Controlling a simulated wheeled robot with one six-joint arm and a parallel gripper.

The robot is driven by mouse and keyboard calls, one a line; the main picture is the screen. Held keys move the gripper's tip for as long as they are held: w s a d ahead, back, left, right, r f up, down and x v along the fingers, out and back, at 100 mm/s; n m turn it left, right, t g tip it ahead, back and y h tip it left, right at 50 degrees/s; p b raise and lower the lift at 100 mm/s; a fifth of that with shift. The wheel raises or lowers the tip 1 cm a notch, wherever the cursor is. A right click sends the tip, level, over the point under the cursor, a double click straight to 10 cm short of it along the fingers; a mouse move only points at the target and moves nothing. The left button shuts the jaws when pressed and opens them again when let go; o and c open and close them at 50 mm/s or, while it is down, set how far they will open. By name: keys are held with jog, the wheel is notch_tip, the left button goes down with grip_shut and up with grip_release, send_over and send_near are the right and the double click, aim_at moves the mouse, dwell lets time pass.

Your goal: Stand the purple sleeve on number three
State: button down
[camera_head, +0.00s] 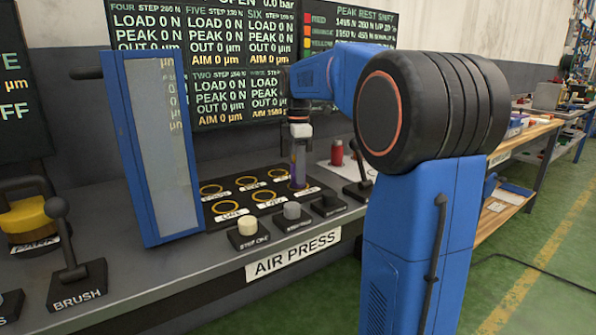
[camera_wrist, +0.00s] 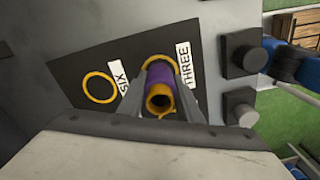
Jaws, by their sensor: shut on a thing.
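The purple sleeve (camera_wrist: 160,78), with an orange-yellow rim at its near end, is between the two fingers of my gripper (camera_wrist: 161,104) in the wrist view. My gripper (camera_head: 299,138) is shut on the sleeve, which is upright in the head view (camera_head: 298,165). The sleeve is over the ring marked THREE (camera_wrist: 175,60) on the black plate, and it hides much of that ring. I cannot tell whether its lower end touches the plate. The label THREE (camera_wrist: 185,66) is beside it.
Other yellow rings, such as SIX (camera_wrist: 99,87), are bare. A blue-framed panel (camera_head: 158,150) stands left of the plate. Buttons (camera_head: 292,212) line the front edge. A red canister (camera_head: 337,152) and a black lever (camera_head: 358,175) are close by on the right.

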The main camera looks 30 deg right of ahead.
jog(key=shift+f, duration=0.1)
jog(key=c, duration=1.3)
grip_release()
notch_tip(320, 180, up, 12)
jog(key=shift+r, duration=0.1)
jog(key=shift+s, duration=0.1)
